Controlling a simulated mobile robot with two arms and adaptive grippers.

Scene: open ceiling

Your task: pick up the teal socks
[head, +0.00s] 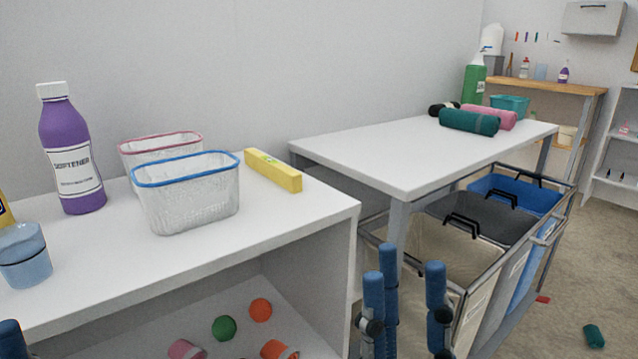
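A small teal bundle (593,336), which looks like rolled socks, lies on the floor at the lower right. A larger teal roll (469,121) lies on the white table, beside a pink roll (490,115) and a black one (444,108); I cannot tell whether these are socks or towels. My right gripper (406,290) shows at the bottom, its blue fingers pointing up and spread apart with nothing between them. It is well left of the floor bundle. Only a blue tip of my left gripper (10,335) shows at the lower left edge.
A framed hamper cart (480,265) with several bins stands between my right gripper and the floor bundle. A white shelf unit (290,225) on the left holds a purple softener bottle (72,150) and baskets. The carpet (560,290) around the bundle is mostly clear.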

